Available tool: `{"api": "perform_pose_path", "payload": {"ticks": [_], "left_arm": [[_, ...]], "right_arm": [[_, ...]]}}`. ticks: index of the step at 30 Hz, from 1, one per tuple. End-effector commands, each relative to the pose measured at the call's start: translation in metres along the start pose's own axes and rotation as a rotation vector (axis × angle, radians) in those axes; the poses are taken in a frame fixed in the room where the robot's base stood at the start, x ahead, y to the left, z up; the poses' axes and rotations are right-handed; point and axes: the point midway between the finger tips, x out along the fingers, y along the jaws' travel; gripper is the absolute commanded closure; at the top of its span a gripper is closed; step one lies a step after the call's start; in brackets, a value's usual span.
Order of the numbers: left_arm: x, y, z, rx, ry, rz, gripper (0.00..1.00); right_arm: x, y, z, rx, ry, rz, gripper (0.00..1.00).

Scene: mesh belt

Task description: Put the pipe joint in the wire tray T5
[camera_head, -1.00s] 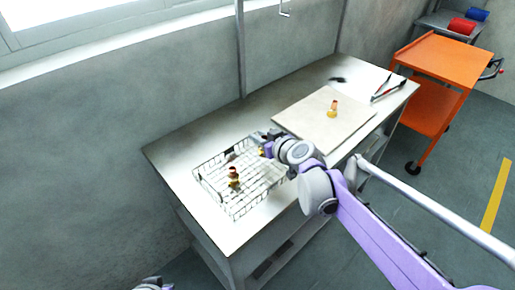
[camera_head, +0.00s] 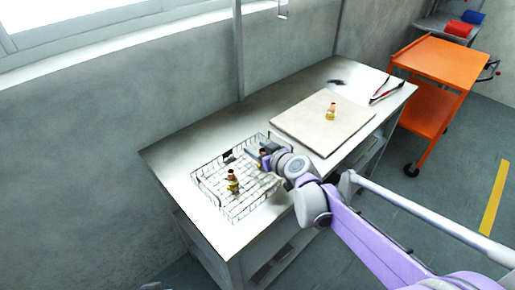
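The wire tray (camera_head: 212,197) is a shallow wire-mesh basket at the left end of the pale table. One copper-and-brass pipe joint (camera_head: 232,182) stands upright inside it, left of centre. My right gripper (camera_head: 263,158) reaches in from the right over the tray's right part. It appears shut on another copper-and-brass pipe joint (camera_head: 263,153), partly hidden by the fingers. I cannot tell whether this joint touches the tray floor. A further pipe joint (camera_head: 331,111) stands on the beige board. Only a sliver of my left arm shows at the bottom edge; its fingers are not visible.
The beige board (camera_head: 300,127) lies on the table (camera_head: 190,150) right of the tray. Red-handled pliers (camera_head: 385,91) and a small dark object (camera_head: 337,82) lie behind it. An orange cart (camera_head: 440,60) stands at the right. The wall borders the table's back.

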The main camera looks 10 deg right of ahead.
Motion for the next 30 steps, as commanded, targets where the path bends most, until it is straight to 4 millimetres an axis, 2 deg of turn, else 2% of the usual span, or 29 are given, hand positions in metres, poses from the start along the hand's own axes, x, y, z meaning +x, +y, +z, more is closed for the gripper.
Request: {"api": "perform_pose_path", "payload": {"ticks": [5, 8, 21, 25, 30], "left_arm": [[-0.001, 0.0, -0.001, 0.0, 0.0, 0.0, 1.0], [-0.002, 0.0, -0.001, 0.0, 0.001, 0.0, 1.0], [-0.01, 0.0, -0.007, 0.0, 0.004, 0.0, 1.0], [-0.012, 0.0, -0.008, 0.0, 0.005, 0.0, 1.0], [-0.013, 0.0, -0.008, 0.0, 0.005, 0.0, 1.0]], "right_arm": [[-0.001, 0.0, -0.003, 0.0, 0.0, 0.0, 0.44], [-0.011, 0.0, -0.002, 0.0, 0.0, 0.001, 0.44], [-0.098, 0.001, -0.002, 0.001, 0.0, 0.002, 0.44], [-0.113, 0.001, -0.003, 0.001, 0.0, 0.001, 0.44], [-0.121, 0.0, -0.002, 0.0, 0.0, 0.0, 0.44]]}}
